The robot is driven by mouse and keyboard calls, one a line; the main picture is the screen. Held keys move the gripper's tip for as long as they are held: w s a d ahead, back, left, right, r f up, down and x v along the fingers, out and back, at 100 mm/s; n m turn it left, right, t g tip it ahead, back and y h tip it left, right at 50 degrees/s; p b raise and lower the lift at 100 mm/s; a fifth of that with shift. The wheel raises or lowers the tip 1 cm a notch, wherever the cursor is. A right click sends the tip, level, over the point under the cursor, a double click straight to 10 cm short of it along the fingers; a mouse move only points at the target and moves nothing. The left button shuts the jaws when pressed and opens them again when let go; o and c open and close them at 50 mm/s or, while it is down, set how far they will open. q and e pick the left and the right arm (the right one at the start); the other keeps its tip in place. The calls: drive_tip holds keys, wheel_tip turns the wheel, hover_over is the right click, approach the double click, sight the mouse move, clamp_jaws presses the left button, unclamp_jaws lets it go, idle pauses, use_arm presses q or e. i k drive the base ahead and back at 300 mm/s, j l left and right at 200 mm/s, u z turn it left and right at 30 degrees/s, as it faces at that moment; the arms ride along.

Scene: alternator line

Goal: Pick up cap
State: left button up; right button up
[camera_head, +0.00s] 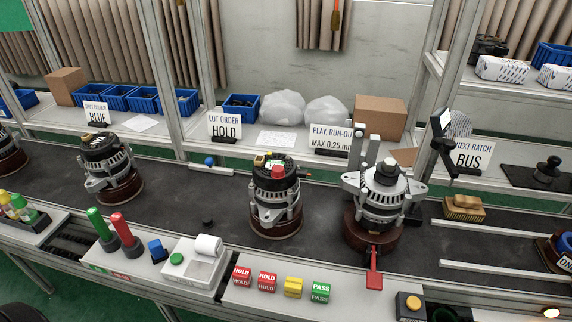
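No single part is clearly marked as the cap. A small black disc-like piece (207,222) lies alone on the dark conveyor (225,195), left of the middle alternator. A red round cap-like piece (279,172) sits on top of the middle alternator (275,205). A small blue ball-shaped piece (209,161) stands on a light strip behind the conveyor. Another alternator (383,200) stands to the right on a brown round base, with a red lever in front. A further alternator (108,165) stands at left. Neither of my grippers is in view.
Along the front ledge stand green (98,222) and red (122,228) handles, a paper-roll printer (202,262) and HOLD and PASS blocks (320,292). A black upright stand (440,145) rises beside the right alternator. Bins, bags and cartons line the back shelf.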

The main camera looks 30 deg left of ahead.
sight(207, 222)
drive_tip(key=u, duration=1.45)
